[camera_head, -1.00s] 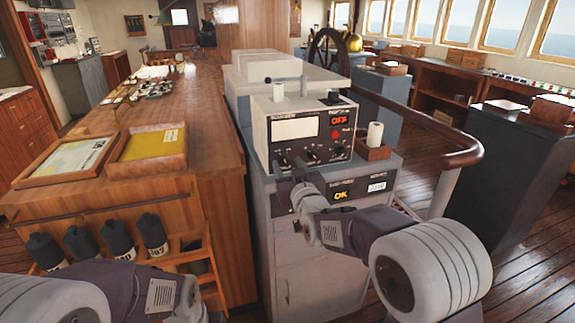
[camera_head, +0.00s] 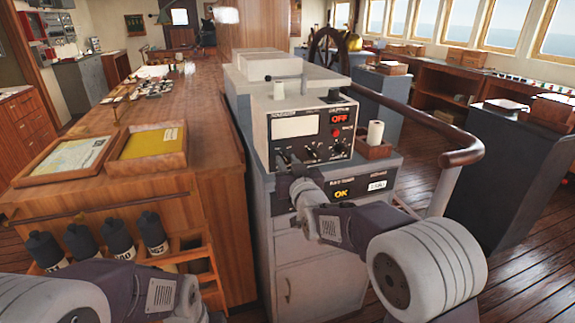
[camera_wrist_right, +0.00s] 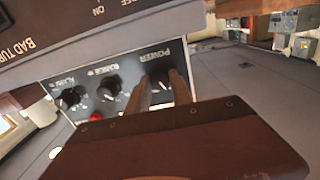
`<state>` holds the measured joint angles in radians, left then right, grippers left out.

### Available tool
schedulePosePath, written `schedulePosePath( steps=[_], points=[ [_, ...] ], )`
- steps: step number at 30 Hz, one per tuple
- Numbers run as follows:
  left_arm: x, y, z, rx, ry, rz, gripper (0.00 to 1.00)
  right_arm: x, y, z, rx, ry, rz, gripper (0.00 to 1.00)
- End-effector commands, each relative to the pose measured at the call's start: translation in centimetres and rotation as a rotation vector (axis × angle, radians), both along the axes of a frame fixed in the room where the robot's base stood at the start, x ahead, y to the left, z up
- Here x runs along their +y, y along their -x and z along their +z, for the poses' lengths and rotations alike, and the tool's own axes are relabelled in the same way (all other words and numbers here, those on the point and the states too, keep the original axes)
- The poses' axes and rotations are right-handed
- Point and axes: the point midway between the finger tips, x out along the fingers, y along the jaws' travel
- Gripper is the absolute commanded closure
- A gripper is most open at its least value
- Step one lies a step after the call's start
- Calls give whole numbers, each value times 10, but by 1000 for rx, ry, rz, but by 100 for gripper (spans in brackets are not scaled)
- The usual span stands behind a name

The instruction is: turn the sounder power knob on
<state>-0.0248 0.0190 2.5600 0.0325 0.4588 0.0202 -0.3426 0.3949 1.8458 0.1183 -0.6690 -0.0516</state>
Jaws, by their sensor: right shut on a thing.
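The sounder (camera_head: 262,134) is a pale box with a black front panel, a blank white screen and a red "OFF" readout (camera_head: 340,117). A row of knobs runs along the panel's lower edge. My right gripper (camera_head: 285,163) is at the leftmost knob. In the right wrist view, upside down, the two fingers of the right gripper (camera_wrist_right: 161,92) are shut on the power knob (camera_wrist_right: 158,82) under the label "POWER". The fingers partly hide it. The range knob (camera_wrist_right: 109,87) and alarm knob (camera_wrist_right: 70,97) sit beside it. My left gripper is out of view.
Below the sounder, a grey cabinet (camera_head: 300,285) carries a small panel reading "OK" (camera_head: 342,194). A wooden holder (camera_head: 374,151) with a white roll stands right of the sounder. A curved wooden handrail (camera_head: 466,155) passes at right. The wooden chart table (camera_head: 205,120) is at left.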

Motion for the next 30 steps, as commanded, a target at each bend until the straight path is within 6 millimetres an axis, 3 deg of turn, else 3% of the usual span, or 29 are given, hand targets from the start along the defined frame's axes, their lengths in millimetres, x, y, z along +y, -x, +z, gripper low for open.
schedulePosePath(
  steps=[30],
  points=[
    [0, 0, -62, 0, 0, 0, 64, -2, 0, -2, 260, -798, 0, 100]
  ],
)
